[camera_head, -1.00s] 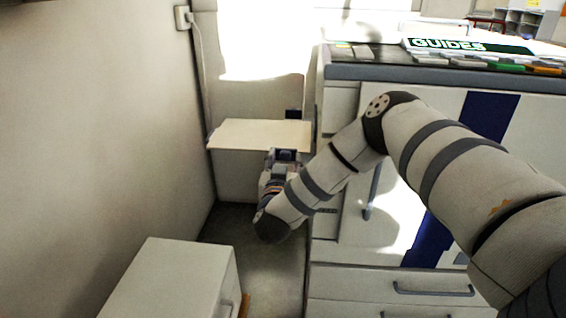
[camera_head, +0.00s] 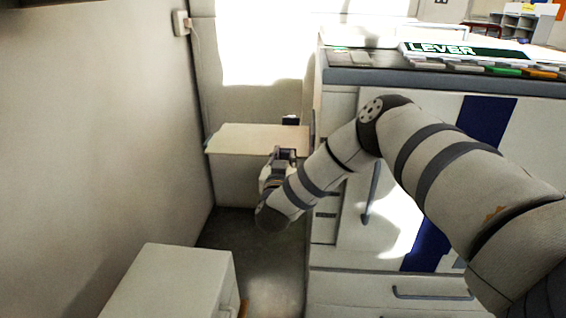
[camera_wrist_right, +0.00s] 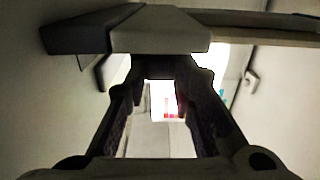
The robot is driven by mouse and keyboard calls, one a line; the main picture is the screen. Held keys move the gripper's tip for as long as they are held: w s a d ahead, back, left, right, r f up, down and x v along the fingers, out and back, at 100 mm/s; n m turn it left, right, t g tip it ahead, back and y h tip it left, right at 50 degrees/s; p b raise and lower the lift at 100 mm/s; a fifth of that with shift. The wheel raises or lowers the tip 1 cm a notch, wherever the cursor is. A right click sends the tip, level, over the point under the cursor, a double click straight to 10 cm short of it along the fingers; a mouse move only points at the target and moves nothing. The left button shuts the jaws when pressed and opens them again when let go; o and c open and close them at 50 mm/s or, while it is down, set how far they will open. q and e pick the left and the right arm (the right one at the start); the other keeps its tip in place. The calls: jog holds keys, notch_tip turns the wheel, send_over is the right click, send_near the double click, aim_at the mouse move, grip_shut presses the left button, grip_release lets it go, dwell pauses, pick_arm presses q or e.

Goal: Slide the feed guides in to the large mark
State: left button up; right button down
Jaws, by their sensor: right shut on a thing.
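The feed tray (camera_head: 235,139) is a pale shelf on the left side of the big machine. A small dark upright piece at its far edge looks like the far feed guide (camera_head: 290,119). My right gripper (camera_head: 284,153) is at the tray's near edge, close to the machine, shut on what seems to be the near guide, which its fingers mostly hide. In the right wrist view the fingers (camera_wrist_right: 168,72) reach forward under a pale, dark-ended bar (camera_wrist_right: 160,32). The large mark cannot be made out. My left gripper is not in view.
The machine (camera_head: 345,175) stands on the right; a sign on top (camera_head: 465,50) reads "LEVER". A wall (camera_head: 100,120) is on the left. A pale cabinet (camera_head: 175,285) stands at the lower left. Bare floor (camera_head: 245,255) lies between the cabinet and the machine.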

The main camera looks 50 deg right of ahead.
jog(key=c, duration=1.4)
grip_release()
jog(key=shift+o, duration=0.2)
jog(key=v, duration=1.2)
